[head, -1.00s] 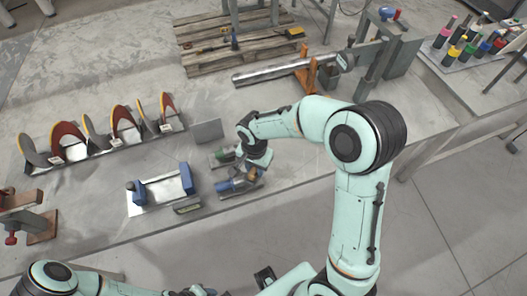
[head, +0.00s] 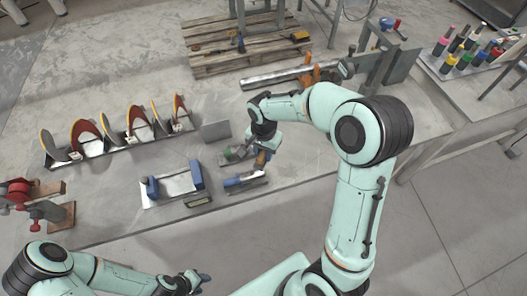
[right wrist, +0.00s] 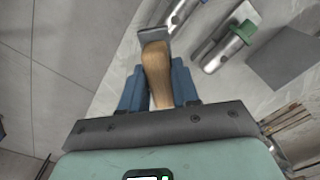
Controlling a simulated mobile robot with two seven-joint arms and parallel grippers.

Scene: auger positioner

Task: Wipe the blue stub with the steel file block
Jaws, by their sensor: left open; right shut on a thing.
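My right gripper (head: 263,145) is shut on the wooden handle of the steel file block (right wrist: 154,72). In the right wrist view its grey steel end points away, beyond the fingers. The blue stub (head: 238,182) lies on a small holder on the bench, just below and left of the handle in the head view. I cannot tell whether the block touches it. The green stub (head: 236,153) lies behind it and shows in the right wrist view (right wrist: 243,32). My left gripper (head: 199,281) is open and empty at the bottom of the head view, away from the bench things.
A white tray with blue ends (head: 172,187) stands left of the stubs. A rack of curved discs (head: 115,145) is further left. Bare bench lies right of my right gripper.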

